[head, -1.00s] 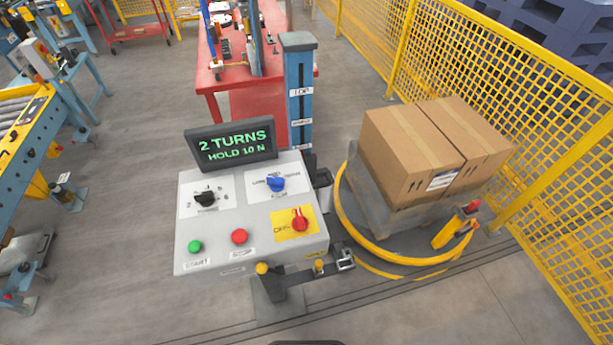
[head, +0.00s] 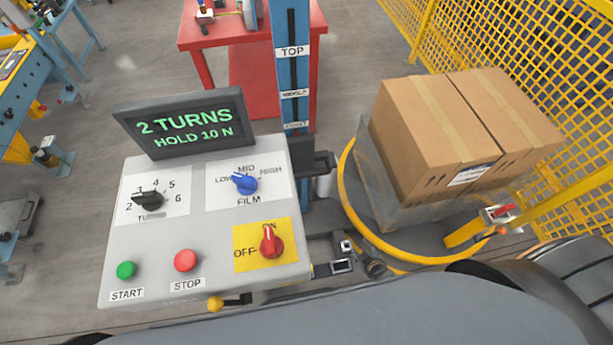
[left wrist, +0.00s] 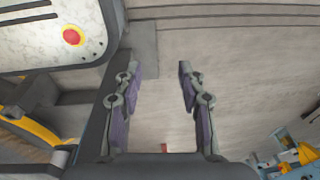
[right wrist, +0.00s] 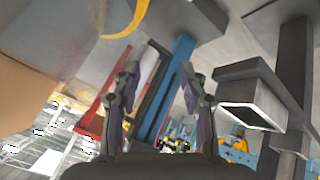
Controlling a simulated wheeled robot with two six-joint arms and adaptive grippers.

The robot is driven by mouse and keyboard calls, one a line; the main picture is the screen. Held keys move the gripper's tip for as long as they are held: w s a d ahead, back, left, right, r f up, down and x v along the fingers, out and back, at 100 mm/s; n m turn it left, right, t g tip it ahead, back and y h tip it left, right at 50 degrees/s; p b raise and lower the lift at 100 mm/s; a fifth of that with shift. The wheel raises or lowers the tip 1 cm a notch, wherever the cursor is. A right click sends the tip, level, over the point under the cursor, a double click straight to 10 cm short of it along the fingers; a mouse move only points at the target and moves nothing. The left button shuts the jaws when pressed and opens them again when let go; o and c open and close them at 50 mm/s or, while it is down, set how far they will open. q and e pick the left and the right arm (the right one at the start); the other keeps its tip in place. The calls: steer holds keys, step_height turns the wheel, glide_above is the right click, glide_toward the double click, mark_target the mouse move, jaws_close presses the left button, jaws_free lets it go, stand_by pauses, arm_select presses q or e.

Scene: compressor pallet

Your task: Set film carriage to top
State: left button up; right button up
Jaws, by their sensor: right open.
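The blue mast (head: 292,75) stands behind the control panel with labels on its front, TOP being the highest. The dark film carriage (head: 316,163) sits low on the mast, beneath the lowest label, with a pale roll (head: 325,185) partly hidden under it. My right gripper (right wrist: 160,88) is open and empty in the right wrist view, with the blue mast beyond its fingers. In the head view only a small dark part of it shows, below the carriage. My left gripper (left wrist: 160,82) is open and empty over bare floor in the left wrist view.
The control panel (head: 205,270) and its screen (head: 185,122) stand left of the mast. Cardboard boxes (head: 440,130) sit on a pallet inside a yellow ring (head: 350,205) at right. A square-ended bar (head: 342,265) juts out beside the panel. Yellow fencing (head: 480,40) lies behind.

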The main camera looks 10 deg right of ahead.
steer(key=w+a+n+t+y+b, duration=0.1)
steer(key=w+a+n+t+b, duration=0.1)
steer(key=w+n+t+b, duration=0.35)
steer(key=n+t+y+b, duration=0.5)
steer(key=n+y+b, duration=0.2)
steer(key=n+b, duration=0.5)
glide_toward(310, 174)
steer(key=shift+m, duration=0.55)
steer(key=x, duration=0.7)
steer(key=f+x, duration=0.1)
steer(key=x, duration=0.2)
steer(key=shift+w, duration=0.3)
arm_select(q)
steer(key=w+f, duration=0.2)
steer(key=f, duration=0.6)
steer(key=w+f, duration=0.3)
steer(key=f, duration=0.5)
steer(key=shift+f, duration=0.15)
steer(key=shift+w+d, duration=0.1)
arm_select(e)
steer(key=shift+c, duration=0.4)
jaws_close()
